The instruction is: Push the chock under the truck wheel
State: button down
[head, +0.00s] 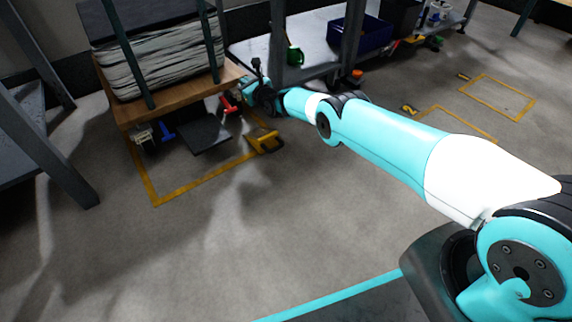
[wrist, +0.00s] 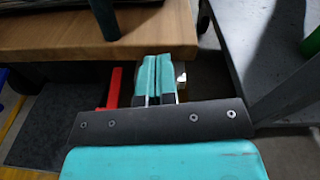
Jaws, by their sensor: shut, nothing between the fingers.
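A yellow block with a dark end (head: 264,142), which looks like a chock, lies on the floor at the tape corner, apart from my gripper. My gripper (head: 245,84) is at the truck's right end by the deck edge. In the wrist view its teal fingers (wrist: 158,64) are together and empty. The wheel near them is mostly hidden; a bit of pale metal (wrist: 180,75) shows beside the right finger.
A red part (head: 228,103) and a blue part (head: 166,131) show under the deck, with a dark plate (head: 205,133) between them. A grey shelf (head: 310,40) with a blue bin (head: 360,32) stands close behind the gripper.

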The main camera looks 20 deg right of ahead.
notch_tip(320, 180, down, 6)
jog(key=d+m+t+b, duration=0.1)
jog(key=m+b, duration=0.1)
jog(key=p, duration=1.3)
send_over(282, 146)
jog(key=v, duration=0.3)
notch_tip(282, 146, down, 11)
jog(key=b, duration=0.8)
jog(key=shift+r+b, duration=0.25)
jog(key=shift+b, duration=0.1)
jog(key=shift+w+a+r, duration=0.1)
jog(key=shift+w, duration=0.05)
jog(key=shift+w, duration=0.1)
